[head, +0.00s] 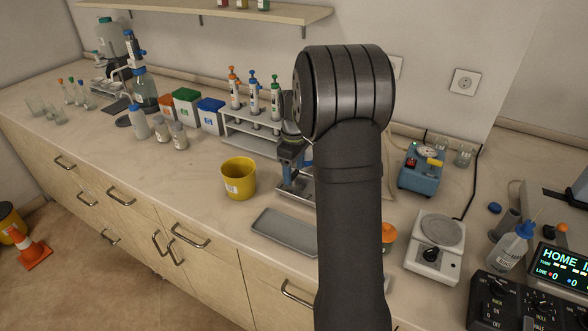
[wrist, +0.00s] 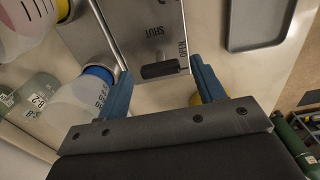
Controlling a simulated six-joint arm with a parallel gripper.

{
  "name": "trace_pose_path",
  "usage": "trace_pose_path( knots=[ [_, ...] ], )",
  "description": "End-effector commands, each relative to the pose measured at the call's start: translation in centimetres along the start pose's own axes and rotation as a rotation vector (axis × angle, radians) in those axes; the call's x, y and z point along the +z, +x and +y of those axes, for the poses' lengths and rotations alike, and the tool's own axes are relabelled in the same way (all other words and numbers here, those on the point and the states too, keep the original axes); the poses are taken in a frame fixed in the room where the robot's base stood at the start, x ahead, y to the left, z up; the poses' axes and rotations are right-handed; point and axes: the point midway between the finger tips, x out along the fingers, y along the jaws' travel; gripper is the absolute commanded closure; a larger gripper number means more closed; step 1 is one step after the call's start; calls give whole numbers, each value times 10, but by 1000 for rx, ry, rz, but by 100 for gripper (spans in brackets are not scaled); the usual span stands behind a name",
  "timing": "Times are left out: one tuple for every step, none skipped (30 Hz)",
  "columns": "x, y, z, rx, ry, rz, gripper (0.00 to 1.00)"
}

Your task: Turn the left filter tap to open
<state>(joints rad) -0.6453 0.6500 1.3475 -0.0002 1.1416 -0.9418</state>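In the wrist view, a grey metal plate (wrist: 125,22) carries the words SHUT and OPEN. A short black tap handle (wrist: 165,70) lies across it below the words, its right end near OPEN. My gripper (wrist: 161,72) is open, its blue fingers on either side of the handle in the picture. Nothing is between them except the handle, and I cannot tell if either touches it. In the head view my arm hides most of the filter stand (head: 297,187). My gripper (head: 291,150) shows partly there, above the stand. A second tap is not clearly visible.
A bottle with a blue collar (wrist: 65,105) lies close to the left finger. A yellow bucket (head: 238,178) stands left of the stand, a grey tray (head: 284,233) in front. A blue device (head: 421,172) and a scale (head: 435,247) are right.

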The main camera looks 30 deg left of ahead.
Motion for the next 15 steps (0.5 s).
trace_pose_path(
  knots=[
    [0,0,0,-1,0,0,36],
    [0,0,0,-1,0,-1,36],
    [0,1,0,-1,1,-1,36],
    [0,1,0,-1,1,-1,36],
    [0,1,0,-1,1,-1,36],
    [0,1,0,-1,1,-1,36],
    [0,1,0,-2,1,-1,36],
    [0,0,0,-1,1,-1,36],
    [0,-1,0,-1,1,-1,36],
    [0,-2,0,-1,1,0,36],
    [0,-5,0,0,1,0,36],
    [0,-9,0,1,1,1,36],
    [0,-13,0,1,1,1,36],
    [0,-18,0,1,1,1,36],
    [0,-25,0,2,1,2,36]
  ],
)
